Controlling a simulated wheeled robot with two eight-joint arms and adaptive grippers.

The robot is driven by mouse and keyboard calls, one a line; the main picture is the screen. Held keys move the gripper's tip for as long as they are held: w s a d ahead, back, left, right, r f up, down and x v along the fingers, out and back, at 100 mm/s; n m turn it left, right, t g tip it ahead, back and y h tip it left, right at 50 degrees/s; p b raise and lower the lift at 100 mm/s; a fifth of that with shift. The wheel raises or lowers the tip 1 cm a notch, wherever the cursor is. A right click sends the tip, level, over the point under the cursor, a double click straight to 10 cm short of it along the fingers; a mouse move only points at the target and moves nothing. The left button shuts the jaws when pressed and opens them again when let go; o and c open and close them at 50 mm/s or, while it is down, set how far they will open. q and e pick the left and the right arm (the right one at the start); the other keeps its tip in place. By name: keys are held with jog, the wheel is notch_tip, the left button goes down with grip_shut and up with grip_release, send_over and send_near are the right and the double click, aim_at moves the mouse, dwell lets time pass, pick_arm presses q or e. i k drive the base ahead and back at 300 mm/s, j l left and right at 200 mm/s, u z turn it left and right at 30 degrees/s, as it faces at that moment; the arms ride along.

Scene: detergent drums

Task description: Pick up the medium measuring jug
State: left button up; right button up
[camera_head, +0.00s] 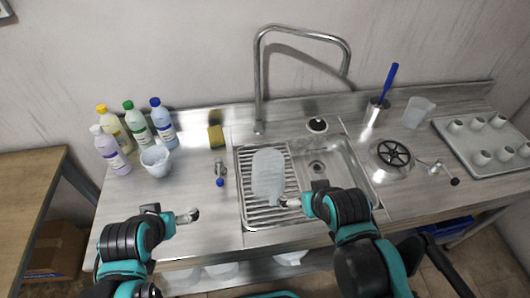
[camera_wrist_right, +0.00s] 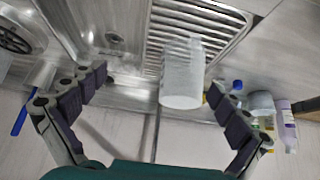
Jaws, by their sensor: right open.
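Three translucent measuring jugs show in the head view; which is the medium one is hard to tell by size. One jug (camera_head: 268,175) is on the ribbed drainboard, and it also shows in the right wrist view (camera_wrist_right: 182,80). Another jug (camera_head: 155,161) stands by the bottles at left, and a third (camera_head: 418,112) stands at the back right. My right gripper (camera_head: 288,202) is at the near end of the drainboard jug. Its fingers (camera_wrist_right: 160,95) are open, with the jug between and beyond them. My left gripper (camera_head: 192,216) hovers over the left counter; its jaw opening is unclear.
Several bottles (camera_head: 138,126) stand at the back left near a yellow sponge (camera_head: 216,136). A tall faucet (camera_head: 259,85) rises behind the sink (camera_head: 345,165). The left front counter is clear.

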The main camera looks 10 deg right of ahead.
aim_at(268, 166)
jog(key=k+j, duration=0.1)
jog(key=j, duration=0.3)
jog(key=j+z, duration=0.1)
jog(key=j, duration=0.35)
jog(key=k+j, duration=0.15)
jog(key=j, duration=0.25)
jog(key=k+j, duration=0.1)
jog(key=j, duration=0.3)
jog(key=z, duration=0.05)
